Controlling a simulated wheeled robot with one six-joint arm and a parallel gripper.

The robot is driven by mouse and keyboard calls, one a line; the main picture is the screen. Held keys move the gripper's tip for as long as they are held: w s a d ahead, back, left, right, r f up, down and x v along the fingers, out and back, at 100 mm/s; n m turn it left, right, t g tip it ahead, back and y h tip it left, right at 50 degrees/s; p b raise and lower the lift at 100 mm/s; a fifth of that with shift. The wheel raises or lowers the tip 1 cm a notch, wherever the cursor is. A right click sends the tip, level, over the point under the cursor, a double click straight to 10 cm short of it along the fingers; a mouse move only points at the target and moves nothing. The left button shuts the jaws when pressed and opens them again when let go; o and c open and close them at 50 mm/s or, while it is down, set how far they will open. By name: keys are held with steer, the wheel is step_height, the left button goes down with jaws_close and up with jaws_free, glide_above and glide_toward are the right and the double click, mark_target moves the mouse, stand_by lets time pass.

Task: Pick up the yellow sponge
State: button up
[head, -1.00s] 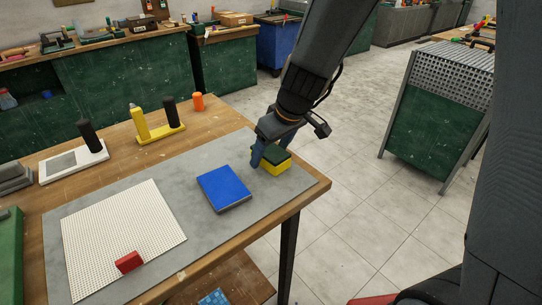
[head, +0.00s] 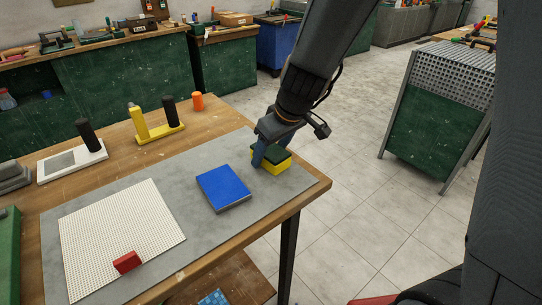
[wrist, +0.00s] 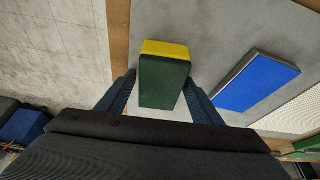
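The yellow sponge (head: 275,171) has a dark green scouring top. It lies on the grey mat near the right corner of the table. My gripper (head: 270,152) is low over the sponge, coming down from above. In the wrist view the sponge (wrist: 166,48) shows its yellow side at the top and its green face between the two blue fingers of my gripper (wrist: 160,92). The fingers are spread, one on each side of the sponge. Small gaps seem to show near the fingertips, so it does not look clamped.
A blue block (head: 223,187) lies on the grey mat (head: 190,215) left of the sponge; it is also in the wrist view (wrist: 257,80). A white mosaic sheet (head: 110,225) with a red block (head: 127,262) lies further left. The table edge is close on the sponge's right.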

mark_target(271, 149)
steer(key=c, duration=0.8)
steer(key=shift+r, duration=0.1)
steer(key=shift+r+p, duration=0.2)
steer(key=shift+p, duration=0.25)
step_height(271, 149, up, 10)
steer(key=shift+f, duration=0.1)
steer(key=o, duration=0.6)
steer(key=shift+c, duration=0.2)
steer(key=c, duration=0.4)
steer(key=shift+d, duration=0.1)
